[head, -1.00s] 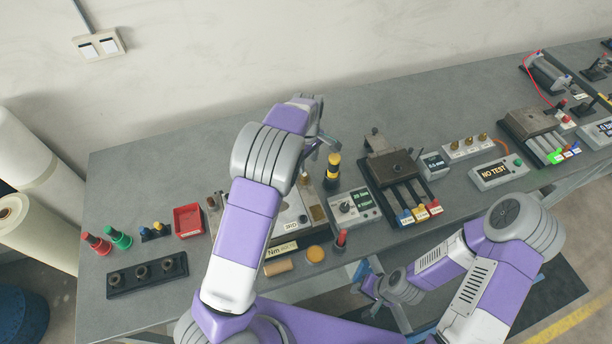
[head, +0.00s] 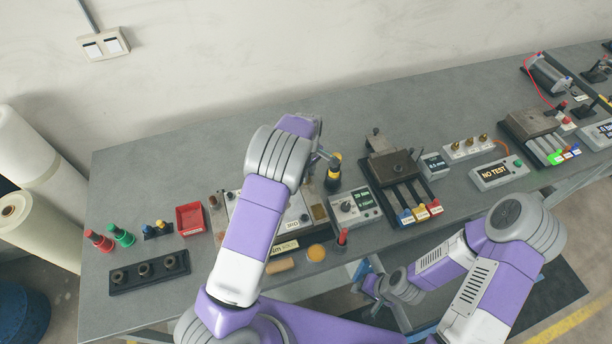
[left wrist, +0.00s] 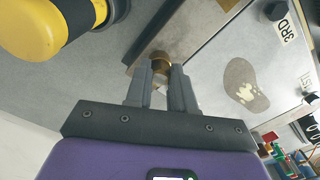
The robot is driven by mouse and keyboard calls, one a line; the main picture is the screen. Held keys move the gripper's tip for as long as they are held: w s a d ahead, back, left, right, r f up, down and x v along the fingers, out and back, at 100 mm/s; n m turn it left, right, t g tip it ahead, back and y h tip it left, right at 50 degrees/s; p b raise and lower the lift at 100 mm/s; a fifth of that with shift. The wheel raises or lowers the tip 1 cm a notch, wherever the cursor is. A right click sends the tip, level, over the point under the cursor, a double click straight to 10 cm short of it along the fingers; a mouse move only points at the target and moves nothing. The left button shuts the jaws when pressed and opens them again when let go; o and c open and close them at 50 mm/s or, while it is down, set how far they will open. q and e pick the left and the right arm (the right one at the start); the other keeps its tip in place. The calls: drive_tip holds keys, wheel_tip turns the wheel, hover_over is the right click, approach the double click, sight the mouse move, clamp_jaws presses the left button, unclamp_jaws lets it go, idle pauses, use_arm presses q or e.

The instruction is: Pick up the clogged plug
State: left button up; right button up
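In the left wrist view a brass plug (left wrist: 160,64), which I take for the clogged plug, sits at the end of a brownish metal bar (left wrist: 186,32). My left gripper (left wrist: 161,75) has its two fingers apart, with the tips on either side of the plug. Firm contact cannot be made out. In the head view the left gripper (head: 325,158) is partly hidden by my own wrist, and the plug is hidden there too. My right gripper (head: 368,286) hangs low at the table's front edge, away from the plug; its fingers are too small to judge.
A yellow-and-black handled tool (head: 333,172) stands close beside the left gripper. A grey control box (head: 354,207) and a fixture with coloured tags (head: 392,168) lie to the right. A red tray (head: 190,219) lies left.

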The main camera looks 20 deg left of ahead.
use_arm(q)
clamp_jaws()
wheel_tip(320, 180, up, 10)
idle(0.4)
